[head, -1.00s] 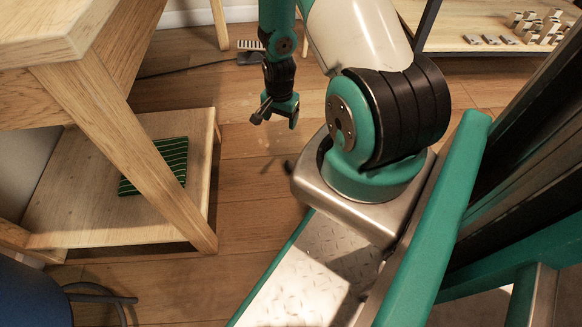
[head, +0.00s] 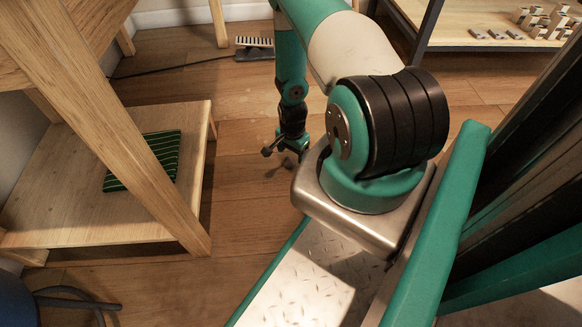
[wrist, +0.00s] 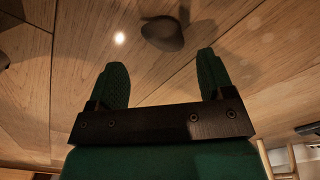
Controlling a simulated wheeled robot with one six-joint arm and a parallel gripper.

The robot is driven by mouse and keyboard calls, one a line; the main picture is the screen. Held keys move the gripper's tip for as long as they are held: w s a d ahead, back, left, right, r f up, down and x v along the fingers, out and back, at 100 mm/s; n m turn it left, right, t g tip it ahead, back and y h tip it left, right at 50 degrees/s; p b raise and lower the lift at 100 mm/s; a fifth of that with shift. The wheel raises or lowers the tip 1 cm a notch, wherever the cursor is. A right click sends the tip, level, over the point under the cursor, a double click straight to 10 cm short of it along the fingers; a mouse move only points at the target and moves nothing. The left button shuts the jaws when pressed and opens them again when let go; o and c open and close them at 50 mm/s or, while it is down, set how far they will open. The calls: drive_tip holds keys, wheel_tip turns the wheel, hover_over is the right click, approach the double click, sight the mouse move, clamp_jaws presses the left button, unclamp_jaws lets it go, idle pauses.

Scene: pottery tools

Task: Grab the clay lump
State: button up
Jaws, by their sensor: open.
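A rounded, dull grey-brown lump (wrist: 163,33), which looks like the clay lump, lies on the wooden floor at the top middle of the wrist view. My gripper (wrist: 162,62) is open, with its two green fingers apart and nothing between them. The lump shows beyond the fingertips, roughly in line with the gap between them. In the head view my gripper (head: 283,152) hangs pointing down, low over the floor just left of my arm's base. The lump is hard to make out there, close by the gripper.
A wooden table with a lower shelf (head: 60,215) stands at left, holding a green striped cloth (head: 150,158). A low shelf (head: 455,30) with several small metal blocks is at back right. Open floor (head: 235,190) lies between.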

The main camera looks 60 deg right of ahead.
sight(291, 161)
wheel_tip(291, 161, down, 5)
drive_tip(key=b, duration=0.4)
drive_tip(key=shift+w+a+f+b, duration=0.1)
drive_tip(key=shift+f+b, duration=0.1)
drive_tip(key=shift+b, duration=0.2)
drive_tip(key=shift+r, duration=0.15)
drive_tip(key=c, duration=1)
drive_tip(key=shift+o, duration=0.2)
drive_tip(key=shift+r, duration=0.15)
